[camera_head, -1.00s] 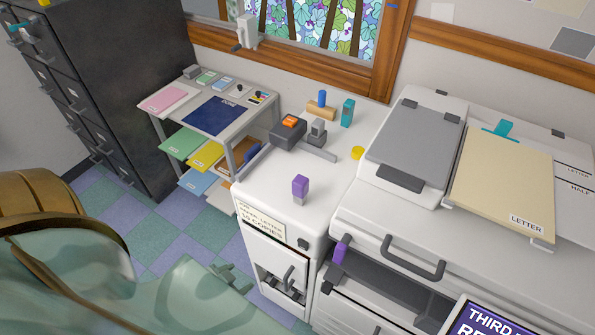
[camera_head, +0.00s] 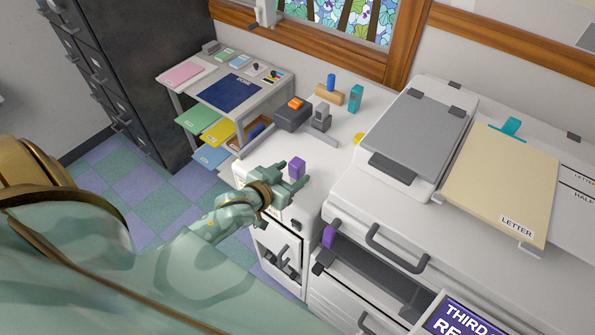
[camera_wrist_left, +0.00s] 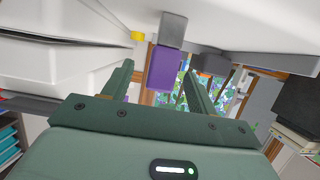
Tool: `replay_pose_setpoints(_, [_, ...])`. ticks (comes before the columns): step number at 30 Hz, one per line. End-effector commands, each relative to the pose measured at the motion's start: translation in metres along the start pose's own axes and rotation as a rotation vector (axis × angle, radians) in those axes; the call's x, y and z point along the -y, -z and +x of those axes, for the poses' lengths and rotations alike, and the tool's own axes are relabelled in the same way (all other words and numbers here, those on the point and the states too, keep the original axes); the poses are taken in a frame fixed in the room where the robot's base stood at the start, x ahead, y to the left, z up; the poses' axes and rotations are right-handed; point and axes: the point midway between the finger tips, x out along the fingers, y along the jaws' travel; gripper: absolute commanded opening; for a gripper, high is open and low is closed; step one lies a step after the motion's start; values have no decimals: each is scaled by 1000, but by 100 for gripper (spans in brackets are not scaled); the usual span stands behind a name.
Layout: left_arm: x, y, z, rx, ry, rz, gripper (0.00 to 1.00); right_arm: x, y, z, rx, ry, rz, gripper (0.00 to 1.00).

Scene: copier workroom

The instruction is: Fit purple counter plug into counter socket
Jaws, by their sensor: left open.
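The purple counter plug (camera_head: 297,167) stands upright on the white counter top (camera_head: 275,150), near its front edge. My left gripper (camera_head: 292,176) is open beside it and hides its lower part in the head view. In the left wrist view the plug's purple block (camera_wrist_left: 163,68) and grey end (camera_wrist_left: 172,30) appear between the open fingertips (camera_wrist_left: 160,70). I cannot tell whether a finger touches it. I cannot make out the counter socket for certain. My right gripper is not in view.
A grey device with an orange button (camera_head: 295,105), a teal block (camera_head: 355,98) and a yellow disc (camera_head: 359,139) stand farther back. The copier (camera_head: 420,120) is to the right. Another purple block (camera_head: 329,236) is at its front. A paper rack (camera_head: 195,88) stands left.

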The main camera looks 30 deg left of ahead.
Motion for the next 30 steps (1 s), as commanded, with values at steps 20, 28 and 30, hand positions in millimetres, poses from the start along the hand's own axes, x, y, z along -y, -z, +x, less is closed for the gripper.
replay_pose_setpoints(20, [2,4,52,1,-1,1,44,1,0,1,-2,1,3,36])
replay_pose_setpoints(28, [2,5,52,1,-1,1,6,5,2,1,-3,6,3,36])
replay_pose_setpoints(30, [2,4,52,1,-1,1,6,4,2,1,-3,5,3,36])
